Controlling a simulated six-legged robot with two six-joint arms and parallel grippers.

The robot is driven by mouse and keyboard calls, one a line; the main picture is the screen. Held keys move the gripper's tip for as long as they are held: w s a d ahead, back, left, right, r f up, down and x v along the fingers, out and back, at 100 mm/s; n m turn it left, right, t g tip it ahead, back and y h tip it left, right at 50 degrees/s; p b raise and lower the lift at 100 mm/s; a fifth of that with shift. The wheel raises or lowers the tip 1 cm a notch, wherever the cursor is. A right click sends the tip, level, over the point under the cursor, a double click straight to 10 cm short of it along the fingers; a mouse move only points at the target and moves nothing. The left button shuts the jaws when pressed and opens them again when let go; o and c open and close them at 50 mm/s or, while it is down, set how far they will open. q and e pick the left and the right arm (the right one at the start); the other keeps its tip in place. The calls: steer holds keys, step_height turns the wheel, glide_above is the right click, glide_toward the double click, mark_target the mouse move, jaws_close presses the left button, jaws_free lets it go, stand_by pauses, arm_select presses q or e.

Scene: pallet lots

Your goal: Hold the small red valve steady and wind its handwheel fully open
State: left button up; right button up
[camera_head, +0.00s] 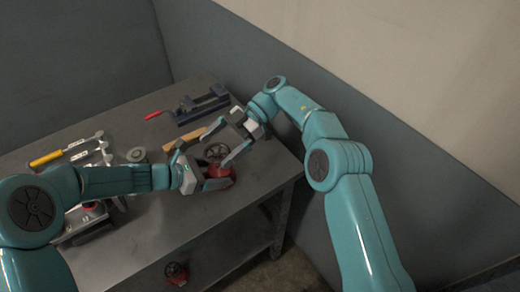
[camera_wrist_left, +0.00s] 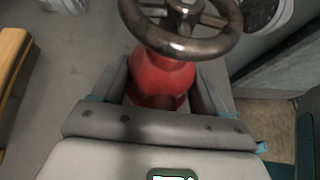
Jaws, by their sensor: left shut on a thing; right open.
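The small red valve (camera_head: 219,171) stands near the right end of the grey bench, its dark round handwheel (camera_head: 216,152) on top. My left gripper (camera_head: 208,173) comes in from the left and is shut on the valve's body, below the wheel. In the left wrist view the red body (camera_wrist_left: 162,76) sits between the two grey fingers, with the spoked metal handwheel (camera_wrist_left: 181,44) above it. The valve's base is partly hidden by the gripper. My right gripper (camera_head: 221,145) is open, its fingers spread on either side of the handwheel; whether they touch it I cannot tell.
A dark blue vise (camera_head: 203,104) and a red-handled tool (camera_head: 153,115) lie at the back. A wooden piece (camera_head: 184,139) lies behind the left gripper. A yellow-handled tool (camera_head: 46,159) lies at left. Another red valve (camera_head: 176,273) is on the lower shelf. A wall stands close behind.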

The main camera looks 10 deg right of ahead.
steer(key=shift+s+d+m+t+y, duration=0.1)
steer(key=shift+s+m+t+y, duration=0.2)
steer(key=shift+m+t, duration=0.45)
steer(key=m+t, duration=0.4)
steer(key=t, duration=0.1)
steer(key=shift+s+m+t+y, duration=0.25)
steer(key=shift+s+y, duration=0.05)
steer(key=m+t, duration=0.1)
steer(key=t, duration=0.1)
steer(key=m+t+h, duration=0.1)
steer(key=m, duration=0.1)
steer(key=m+t, duration=0.2)
steer(key=shift+s+t+h, duration=0.3)
steer(key=shift+s+h, duration=0.05)
steer(key=shift+h, duration=0.05)
steer(key=shift+d+m+h, duration=0.1)
steer(key=shift+m+h, duration=0.2)
steer(key=v, duration=1.1)
steer(key=shift+s+d, duration=0.2)
steer(key=shift+s, duration=0.15)
steer(key=shift+f+t, duration=0.1)
steer(key=shift+t, duration=0.2)
